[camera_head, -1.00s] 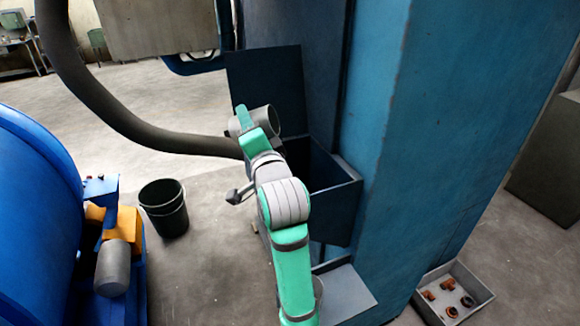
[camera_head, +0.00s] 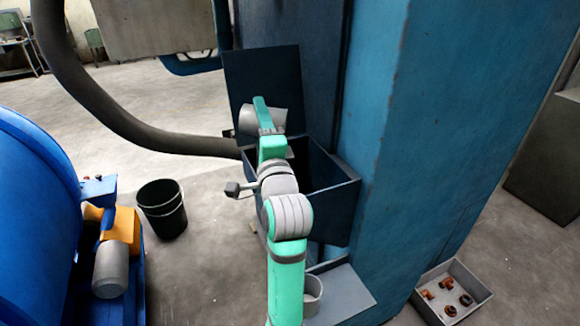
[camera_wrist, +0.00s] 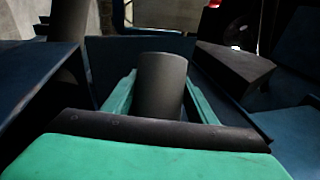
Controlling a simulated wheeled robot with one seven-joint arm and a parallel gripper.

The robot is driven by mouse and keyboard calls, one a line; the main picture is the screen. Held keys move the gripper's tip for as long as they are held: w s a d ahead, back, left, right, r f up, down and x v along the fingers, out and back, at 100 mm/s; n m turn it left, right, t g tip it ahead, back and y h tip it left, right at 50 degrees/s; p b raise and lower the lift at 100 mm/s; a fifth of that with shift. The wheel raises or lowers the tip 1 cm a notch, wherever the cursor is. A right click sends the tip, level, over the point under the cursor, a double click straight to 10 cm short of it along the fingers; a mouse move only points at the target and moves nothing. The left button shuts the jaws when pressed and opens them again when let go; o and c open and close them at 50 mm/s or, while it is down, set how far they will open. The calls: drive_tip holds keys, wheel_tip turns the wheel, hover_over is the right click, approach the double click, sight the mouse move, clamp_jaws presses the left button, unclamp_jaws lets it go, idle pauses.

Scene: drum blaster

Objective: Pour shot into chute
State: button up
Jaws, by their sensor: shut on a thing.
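My gripper (camera_head: 263,112) is shut on a grey cylindrical cup (camera_head: 280,118). In the wrist view the cup (camera_wrist: 160,85) sits between the two green fingers. It looks tilted in the head view, and its contents cannot be seen. The chute looks to be the dark blue open-topped box (camera_head: 335,202) on the side of the blue cabinet, with its lid (camera_head: 236,72) raised behind. The cup is above the back left part of the box, in front of the lid. My arm hides part of the box, and its inside is dark. No shot is visible.
A thick grey hose (camera_head: 130,126) runs in close left of the box. A black bucket (camera_head: 163,210) stands on the floor at left, beside blue machinery (camera_head: 40,220). A grey round container (camera_head: 312,294) is on a low ledge (camera_head: 345,292). A tray of parts (camera_head: 486,293) lies at right.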

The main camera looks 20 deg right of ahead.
drive_tip(key=shift+s+a+r, duration=0.1)
drive_tip(key=shift+m, duration=0.3)
drive_tip(key=shift+d+r, duration=0.1)
drive_tip(key=shift+d, duration=0.35)
drive_tip(key=shift+a+m+h, duration=0.15)
drive_tip(key=shift+m+h, duration=0.15)
drive_tip(key=shift+h, duration=0.1)
idle(0.4)
